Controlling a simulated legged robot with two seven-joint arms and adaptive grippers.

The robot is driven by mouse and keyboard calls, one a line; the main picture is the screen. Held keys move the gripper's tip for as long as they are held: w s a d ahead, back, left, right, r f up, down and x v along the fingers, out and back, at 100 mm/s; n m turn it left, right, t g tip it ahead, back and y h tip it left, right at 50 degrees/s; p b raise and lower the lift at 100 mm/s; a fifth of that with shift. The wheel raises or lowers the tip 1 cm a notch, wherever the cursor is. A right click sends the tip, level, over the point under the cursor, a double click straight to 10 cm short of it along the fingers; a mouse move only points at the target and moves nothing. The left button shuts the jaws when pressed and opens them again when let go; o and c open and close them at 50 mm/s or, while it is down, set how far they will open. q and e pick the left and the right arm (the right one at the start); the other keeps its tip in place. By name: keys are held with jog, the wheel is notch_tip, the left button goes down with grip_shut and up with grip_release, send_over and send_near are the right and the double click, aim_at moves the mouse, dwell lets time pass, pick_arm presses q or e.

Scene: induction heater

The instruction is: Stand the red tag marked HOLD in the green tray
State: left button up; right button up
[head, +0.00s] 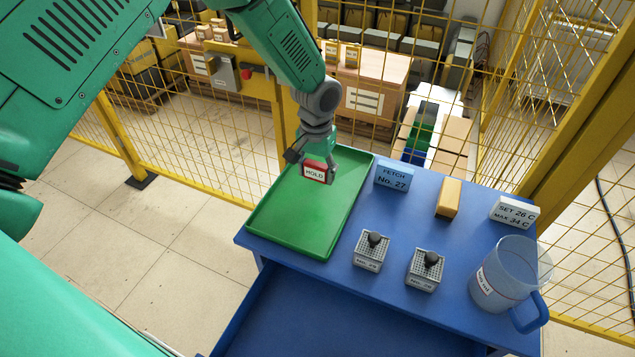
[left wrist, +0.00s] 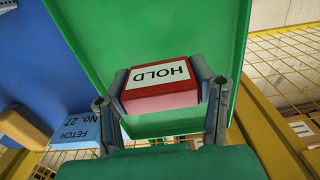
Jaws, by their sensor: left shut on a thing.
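The red tag (head: 315,171) has a white face marked HOLD. My left gripper (head: 316,168) is shut on it, with a finger at each side. In the head view the tag is over the far part of the green tray (head: 290,222); I cannot tell whether it touches the tray floor. In the left wrist view the tag (left wrist: 158,84) sits between the fingertips (left wrist: 163,90), with the tray (left wrist: 110,38) behind it. The tray is otherwise empty. My right gripper is not in view.
On the blue table (head: 395,217), right of the tray, stand a blue FETCH No. 27 sign (head: 394,177), a yellow block (head: 448,197), a white temperature sign (head: 514,211), two grey racks with black knobs (head: 369,250) (head: 426,269), and a clear jug (head: 508,275). A yellow mesh fence (head: 215,180) stands behind.

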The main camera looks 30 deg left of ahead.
aim_at(316, 191)
pick_arm(q)
jog(key=shift+f, duration=2.1)
jog(key=o, duration=1.1)
jog(key=shift+f, duration=0.1)
notch_tip(316, 191, up, 12)
jog(key=shift+r, duration=0.15)
